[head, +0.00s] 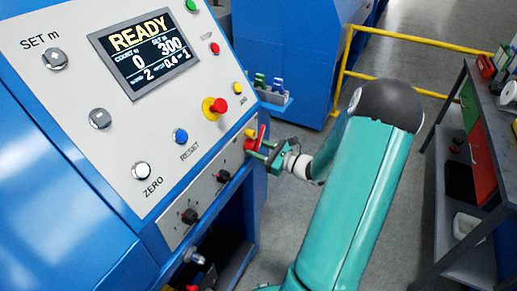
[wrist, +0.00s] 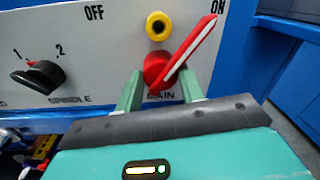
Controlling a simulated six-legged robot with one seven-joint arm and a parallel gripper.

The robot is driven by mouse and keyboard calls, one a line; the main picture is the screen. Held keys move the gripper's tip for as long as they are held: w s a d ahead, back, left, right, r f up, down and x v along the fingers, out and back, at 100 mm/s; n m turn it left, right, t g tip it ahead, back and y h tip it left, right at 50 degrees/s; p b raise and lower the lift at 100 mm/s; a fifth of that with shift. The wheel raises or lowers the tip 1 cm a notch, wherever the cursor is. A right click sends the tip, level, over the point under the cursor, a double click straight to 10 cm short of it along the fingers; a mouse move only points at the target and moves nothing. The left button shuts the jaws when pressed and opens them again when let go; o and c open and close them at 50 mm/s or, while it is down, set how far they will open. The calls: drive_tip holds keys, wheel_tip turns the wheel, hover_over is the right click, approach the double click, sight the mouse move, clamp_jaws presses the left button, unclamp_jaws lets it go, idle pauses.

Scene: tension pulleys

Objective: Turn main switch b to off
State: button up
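The main switch (wrist: 188,54) is a red knob with a long lever, on a panel marked MAIN below it. Its lever tilts up and right toward the ON mark; the OFF mark is at the upper left. It also shows in the head view (head: 261,134) at the right end of the lower panel. My gripper (wrist: 161,85) has its green fingers apart, one on each side of the knob's lower part. Whether a finger touches the knob is unclear. In the head view my gripper (head: 266,156) is at the switch, partly hiding it.
A yellow round button (wrist: 158,25) sits just above the switch. A black selector (wrist: 38,76) is to its left. The panel belongs to a blue machine with a READY display (head: 147,50). A workbench (head: 465,140) and a yellow rail (head: 420,41) stand to the right.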

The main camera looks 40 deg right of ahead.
clamp_jaws()
drive_tip(key=n, duration=0.4)
drive_tip(key=shift+n, duration=0.3)
drive_tip(key=n, duration=0.4)
drive_tip(key=shift+n, duration=0.4)
drive_tip(key=shift+f+n+y, duration=0.1)
drive_tip(key=shift+n+y, duration=0.2)
drive_tip(key=shift+n, duration=2)
drive_tip(key=shift+f+n+y, duration=0.1)
drive_tip(key=shift+n+y, duration=0.2)
drive_tip(key=shift+n, duration=2)
drive_tip(key=shift+a, duration=0.1)
